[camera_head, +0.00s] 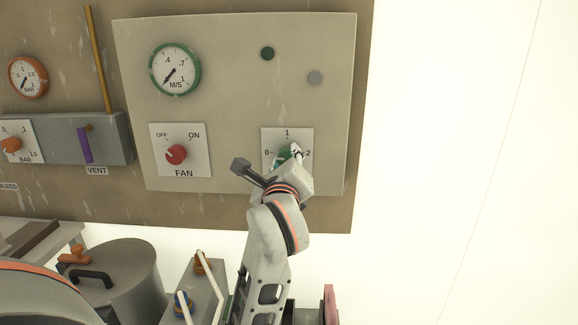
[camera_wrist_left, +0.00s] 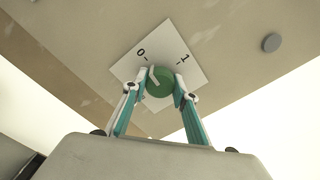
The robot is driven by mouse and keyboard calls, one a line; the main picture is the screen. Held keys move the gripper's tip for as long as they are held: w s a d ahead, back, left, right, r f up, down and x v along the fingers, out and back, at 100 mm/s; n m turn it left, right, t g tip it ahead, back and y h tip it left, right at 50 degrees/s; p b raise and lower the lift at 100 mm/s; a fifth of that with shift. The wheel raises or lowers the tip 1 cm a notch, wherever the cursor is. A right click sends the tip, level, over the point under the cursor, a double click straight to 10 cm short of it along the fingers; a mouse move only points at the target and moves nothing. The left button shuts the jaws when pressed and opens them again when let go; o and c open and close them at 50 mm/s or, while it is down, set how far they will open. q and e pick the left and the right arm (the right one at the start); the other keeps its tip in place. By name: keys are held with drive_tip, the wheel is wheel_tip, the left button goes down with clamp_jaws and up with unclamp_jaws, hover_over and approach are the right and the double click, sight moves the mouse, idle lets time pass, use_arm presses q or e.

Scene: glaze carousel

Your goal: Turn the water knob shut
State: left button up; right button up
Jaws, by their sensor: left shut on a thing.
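A green knob (camera_wrist_left: 161,84) sits on a white plate (camera_head: 307,137) marked 0, 1 and 2, low on the right of the beige panel. My left gripper (camera_head: 290,154) is at this knob; in the left wrist view its two fingers stand on either side of the knob and are shut on it. A pale pointer mark on the knob leans toward the 0 side in the left wrist view. My gripper and wrist hide the lower plate and any name on it. My right gripper is not in view.
A red fan knob (camera_head: 176,154) and a green-rimmed M/S gauge (camera_head: 174,69) are to the left on the panel (camera_head: 230,100). A purple vent lever (camera_head: 84,145) is farther left. A lidded grey pot (camera_head: 125,275) stands below. The area right of the panel is clear.

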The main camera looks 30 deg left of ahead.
sight(287, 110)
use_arm(q)
drive_tip(key=shift+n+b, duration=0.3)
drive_tip(key=shift+n, duration=0.2)
drive_tip(key=o, duration=1.1)
drive_tip(key=shift+r, duration=5)
